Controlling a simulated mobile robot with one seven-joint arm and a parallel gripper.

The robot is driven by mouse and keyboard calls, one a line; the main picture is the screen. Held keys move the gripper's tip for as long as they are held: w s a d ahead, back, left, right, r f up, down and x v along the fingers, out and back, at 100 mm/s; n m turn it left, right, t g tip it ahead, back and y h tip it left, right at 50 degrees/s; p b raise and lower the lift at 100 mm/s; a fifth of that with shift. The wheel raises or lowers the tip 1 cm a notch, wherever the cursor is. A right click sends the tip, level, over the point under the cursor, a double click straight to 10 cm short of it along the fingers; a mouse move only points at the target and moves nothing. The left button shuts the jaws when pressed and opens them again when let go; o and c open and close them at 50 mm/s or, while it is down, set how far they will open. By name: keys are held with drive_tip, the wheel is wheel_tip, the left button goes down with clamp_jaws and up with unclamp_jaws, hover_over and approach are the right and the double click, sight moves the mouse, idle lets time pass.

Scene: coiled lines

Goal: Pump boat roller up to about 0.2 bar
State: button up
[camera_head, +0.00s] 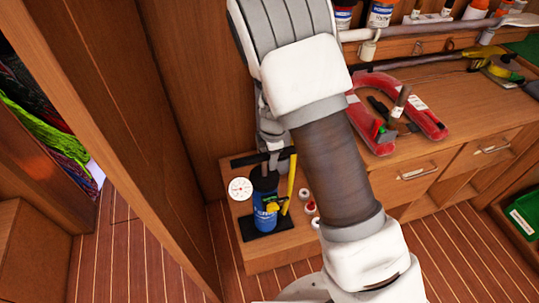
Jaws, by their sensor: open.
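A blue hand pump (264,211) stands upright on a black foot plate (262,231) on a low wooden bench left of my arm. Its black crossbar handle (246,158) is above the body. A yellow hose or lever (292,180) is beside it. A white round gauge (240,189) faces up to its left; its reading is too small to tell. My gripper (271,146) is open, just above and at the handle; its fingers are partly hidden, and I cannot tell whether they touch it. I cannot clearly identify a boat roller.
A red U-shaped object (428,118) with a few tools lies on the wooden counter (465,105). Small red-and-white round parts (309,207) lie right of the pump. A wooden partition (125,120) stands close on the left. A green bin (525,213) is at right.

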drive_tip(key=shift+c, duration=0.2)
clamp_jaws()
idle(1.1)
